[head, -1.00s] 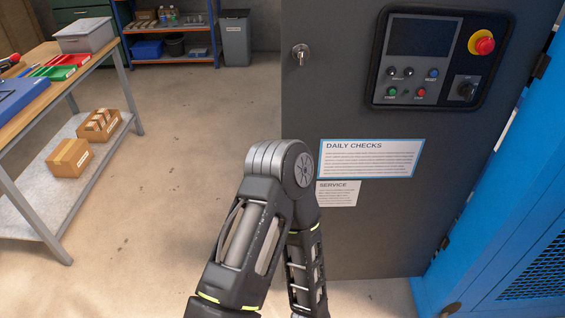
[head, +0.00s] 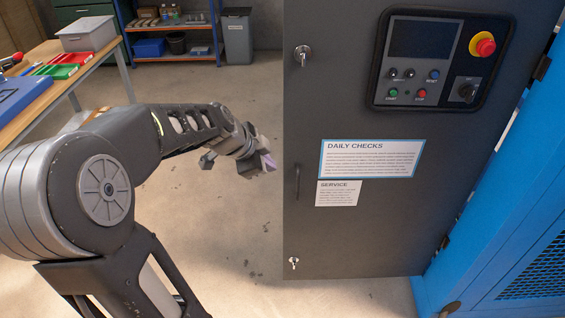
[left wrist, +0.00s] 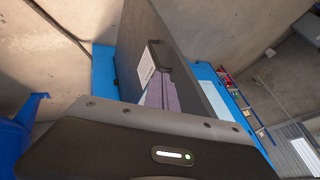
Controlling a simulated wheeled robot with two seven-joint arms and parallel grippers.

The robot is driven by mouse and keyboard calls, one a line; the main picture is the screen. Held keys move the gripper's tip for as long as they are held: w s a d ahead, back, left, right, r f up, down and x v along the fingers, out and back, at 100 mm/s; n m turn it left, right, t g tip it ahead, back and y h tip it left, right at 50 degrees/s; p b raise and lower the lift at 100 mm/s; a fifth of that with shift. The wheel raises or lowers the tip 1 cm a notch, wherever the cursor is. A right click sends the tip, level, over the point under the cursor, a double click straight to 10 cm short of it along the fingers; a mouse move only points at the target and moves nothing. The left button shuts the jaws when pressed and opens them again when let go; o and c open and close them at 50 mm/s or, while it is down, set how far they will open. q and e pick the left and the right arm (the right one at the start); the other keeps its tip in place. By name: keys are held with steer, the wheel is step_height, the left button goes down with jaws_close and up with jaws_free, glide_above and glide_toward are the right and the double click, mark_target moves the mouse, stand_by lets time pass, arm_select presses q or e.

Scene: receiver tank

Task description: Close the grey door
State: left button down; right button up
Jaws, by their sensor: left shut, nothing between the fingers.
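The grey door (head: 350,235) stands open on the right in the head view, its panelled face towards me. Its hinged right side meets the blue cabinet (head: 497,190). A dark handle (head: 297,182) sits low near its free left edge, between two key locks. My left gripper (head: 268,164) is shut and empty, just left of that free edge and apart from it in the picture. In the left wrist view, the purple-grey fingers (left wrist: 160,92) show in front of the door (left wrist: 180,55); I cannot tell whether they touch it. My right gripper is out of view.
A workbench (head: 35,120) with trays stands at the left, behind my left arm. A shelf (head: 170,55) and a grey bin (head: 236,38) stand at the back. A control panel (head: 430,60) is on the door.

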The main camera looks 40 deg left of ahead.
arm_select(q)
steer(key=shift+a+r, duration=0.1)
stand_by(0.3)
steer(key=p, duration=0.4)
glide_toward(289, 167)
steer(key=s+x, duration=0.1)
steer(key=x, duration=0.3)
steer(key=shift+w+f+p, duration=0.35)
steer(key=shift+w+f, duration=0.05)
steer(key=shift+w, duration=0.25)
steer(key=shift+w, duration=0.1)
